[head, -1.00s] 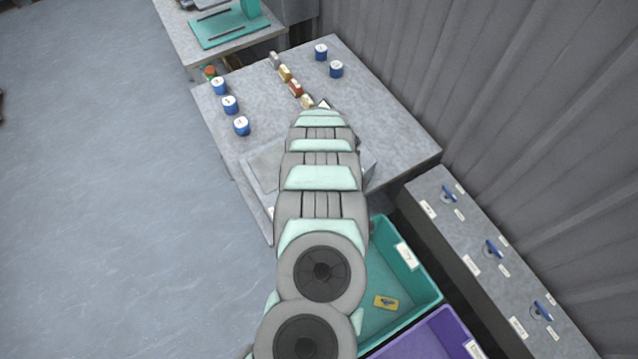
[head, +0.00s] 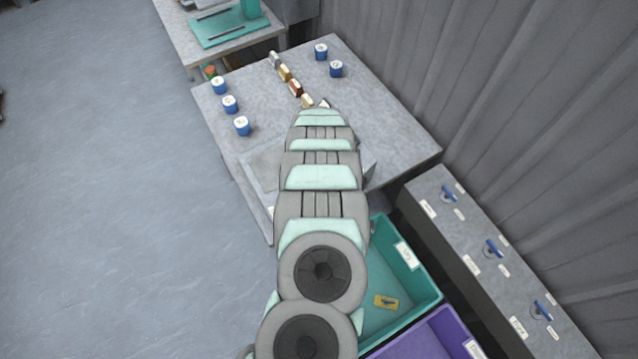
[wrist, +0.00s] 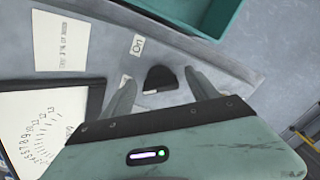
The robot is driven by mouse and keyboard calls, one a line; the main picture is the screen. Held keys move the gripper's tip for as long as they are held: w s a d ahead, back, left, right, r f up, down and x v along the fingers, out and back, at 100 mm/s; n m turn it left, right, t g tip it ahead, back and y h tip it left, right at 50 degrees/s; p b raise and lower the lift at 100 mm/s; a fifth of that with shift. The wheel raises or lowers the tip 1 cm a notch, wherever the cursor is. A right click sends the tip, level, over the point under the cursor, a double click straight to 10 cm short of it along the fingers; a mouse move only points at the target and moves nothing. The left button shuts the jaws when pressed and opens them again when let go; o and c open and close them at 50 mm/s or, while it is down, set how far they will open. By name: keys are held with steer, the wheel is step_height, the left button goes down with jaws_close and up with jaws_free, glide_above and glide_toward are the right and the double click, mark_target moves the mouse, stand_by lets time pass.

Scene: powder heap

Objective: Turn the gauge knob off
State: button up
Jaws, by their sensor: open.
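The black gauge knob (wrist: 161,75) sits on the grey panel near the middle of the wrist view. A white mark shows at its lower left edge. A label reading "On" (wrist: 137,44) lies above and left of it, and another small label by the left finger is partly hidden. My gripper (wrist: 160,80) is open, one finger on each side of the knob; I cannot tell whether either finger touches it. The gauge (wrist: 38,125) with a white numbered dial is at the left, partly cut off. In the head view my arm hides the knob and gripper.
A paper note (wrist: 62,42) lies left of the knob. The teal bin (head: 432,290) and purple bin (head: 440,335) stand beside the table (head: 385,135). A bench with blue valve handles (head: 491,249) runs along the wall.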

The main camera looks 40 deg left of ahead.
step_height(320, 180, up, 10)
steer(key=shift+w+f, duration=0.1)
steer(key=shift+r, duration=0.4)
stand_by(0.5)
